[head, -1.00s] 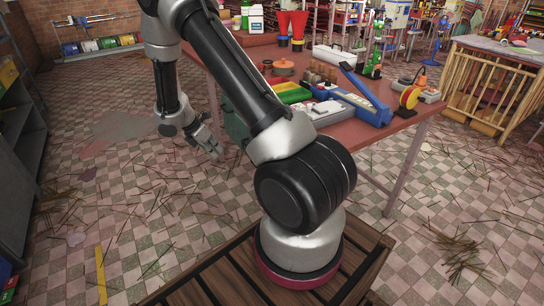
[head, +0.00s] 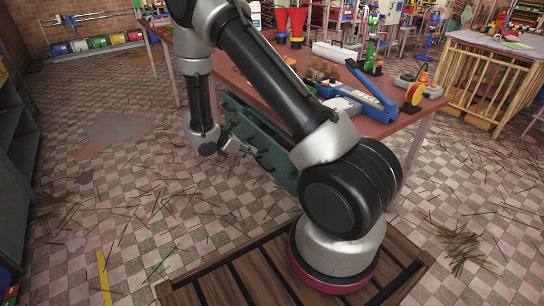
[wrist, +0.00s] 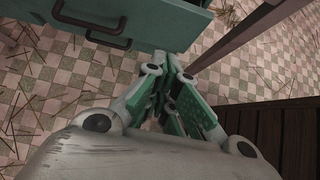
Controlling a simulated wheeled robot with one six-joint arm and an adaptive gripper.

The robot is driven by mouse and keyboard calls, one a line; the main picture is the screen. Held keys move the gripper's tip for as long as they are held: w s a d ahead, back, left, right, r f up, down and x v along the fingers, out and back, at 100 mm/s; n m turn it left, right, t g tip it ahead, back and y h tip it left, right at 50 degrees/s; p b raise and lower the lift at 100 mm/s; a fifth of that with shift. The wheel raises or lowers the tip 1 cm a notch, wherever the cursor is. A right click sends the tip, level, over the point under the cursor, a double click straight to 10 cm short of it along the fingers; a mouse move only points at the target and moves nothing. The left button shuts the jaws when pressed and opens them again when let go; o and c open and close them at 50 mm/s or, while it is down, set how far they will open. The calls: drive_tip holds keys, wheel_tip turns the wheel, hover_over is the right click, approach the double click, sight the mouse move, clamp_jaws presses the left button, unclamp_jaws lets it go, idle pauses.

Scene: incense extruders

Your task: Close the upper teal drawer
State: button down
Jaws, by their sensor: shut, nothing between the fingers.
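The teal drawer unit (head: 280,163) stands under the red-brown table in the head view, partly hidden behind my arm. In the wrist view, a teal drawer front (wrist: 150,30) crosses the top, with dark handles (wrist: 90,25) at its left. The view cuts off the rest of the unit, and I cannot tell how far the upper drawer stands out. My gripper (head: 246,150) is shut and empty, close to the unit's handle side in the head view. In the wrist view its fingers (wrist: 165,68) point toward the drawer front; whether they touch it is unclear.
The red-brown table (head: 405,122) carries a blue tool (head: 372,95) and other items above the unit. A table leg (wrist: 240,35) runs to the right of my fingers in the wrist view. Checkered floor (head: 140,200) on the left is open, strewn with thin sticks.

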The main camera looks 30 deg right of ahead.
sight(278, 150)
drive_tip(key=shift+w+d+f, duration=0.1)
drive_tip(key=shift+d+f, duration=0.85)
drive_tip(key=shift+d, duration=0.65)
drive_tip(key=shift+w+d+f, duration=0.1)
drive_tip(key=shift+d+f, duration=0.9)
drive_tip(key=shift+d, duration=0.65)
drive_tip(key=shift+d+f, duration=0.95)
drive_tip(key=shift+d, duration=0.65)
drive_tip(key=shift+w+d, duration=0.1)
drive_tip(key=shift+d, duration=2.2)
